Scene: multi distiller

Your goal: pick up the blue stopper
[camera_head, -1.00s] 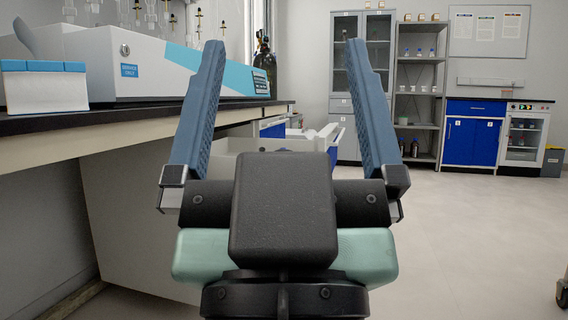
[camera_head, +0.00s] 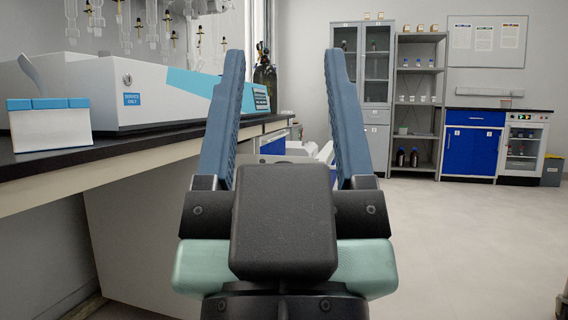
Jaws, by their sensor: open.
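I cannot make out a blue stopper for certain in this view. My gripper (camera_head: 285,58) is in the middle of the picture, pointing forward and away from me. Its two long blue fingers stand apart with nothing between them. A white box with blue tops (camera_head: 48,126) stands on the dark bench at the left, well to the left of my gripper. My gripper's body hides the low middle of the view.
The bench (camera_head: 150,138) runs along the left wall with a large white and light-blue instrument (camera_head: 130,98) on it. Glassware hangs above. A cabinet (camera_head: 363,80), open shelves (camera_head: 418,95) and a blue-doored counter (camera_head: 470,150) stand at the back. The floor at right is clear.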

